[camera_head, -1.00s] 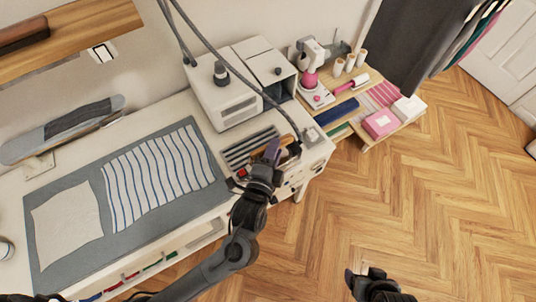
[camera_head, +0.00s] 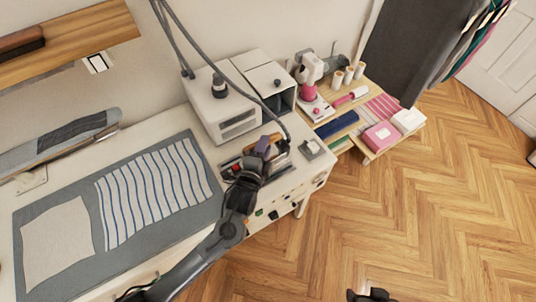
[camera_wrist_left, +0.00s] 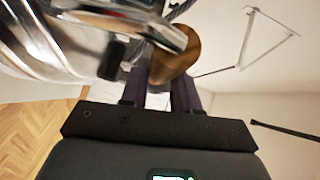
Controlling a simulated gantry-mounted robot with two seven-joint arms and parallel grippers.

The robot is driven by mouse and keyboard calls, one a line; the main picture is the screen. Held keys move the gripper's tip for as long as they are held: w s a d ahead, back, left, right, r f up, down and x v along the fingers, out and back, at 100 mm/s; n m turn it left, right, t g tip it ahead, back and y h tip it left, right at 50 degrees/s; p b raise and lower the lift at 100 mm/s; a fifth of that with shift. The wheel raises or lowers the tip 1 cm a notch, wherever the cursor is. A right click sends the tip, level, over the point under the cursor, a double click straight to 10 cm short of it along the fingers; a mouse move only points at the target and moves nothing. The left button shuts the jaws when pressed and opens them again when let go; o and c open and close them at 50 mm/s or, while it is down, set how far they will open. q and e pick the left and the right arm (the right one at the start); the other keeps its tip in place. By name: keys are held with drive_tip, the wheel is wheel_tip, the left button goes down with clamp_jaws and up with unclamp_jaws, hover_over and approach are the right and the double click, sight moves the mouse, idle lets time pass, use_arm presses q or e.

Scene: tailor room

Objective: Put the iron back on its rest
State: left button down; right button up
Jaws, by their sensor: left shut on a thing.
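The iron (camera_head: 282,150) has a silver body and a wooden handle. My left gripper (camera_head: 264,146) is shut on its handle, near the right end of the white worktable. In the left wrist view the silver body (camera_wrist_left: 55,45) lies at upper left, and the handle's wooden end (camera_wrist_left: 175,62) shows at the fingers (camera_wrist_left: 160,95). The ribbed metal rest (camera_head: 228,161) is under and left of my gripper, mostly hidden. I cannot tell whether the iron touches it. My right gripper (camera_head: 370,295) only just shows at the bottom edge, its jaws unclear.
A white steam unit (camera_head: 222,112) stands behind the gripper, its grey hose arching down to the iron. A striped cloth (camera_head: 155,190) lies on the grey mat at left. A small grey pad (camera_head: 311,148) is to the right.

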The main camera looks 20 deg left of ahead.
use_arm(q)
drive_tip(key=shift+w+a+f, duration=0.25)
drive_tip(key=shift+w+a, duration=0.15)
drive_tip(key=shift+w, duration=0.2)
drive_tip(key=shift+w+a+f, duration=0.2)
drive_tip(key=shift+w+a, duration=0.15)
drive_tip(key=shift+w, duration=0.2)
drive_tip(key=shift+f, duration=2)
drive_tip(key=c, duration=1.2)
unclamp_jaws()
drive_tip(key=shift+s+f, duration=0.1)
drive_tip(key=shift+f, duration=0.35)
drive_tip(key=o, duration=0.4)
drive_tip(key=shift+r, duration=0.15)
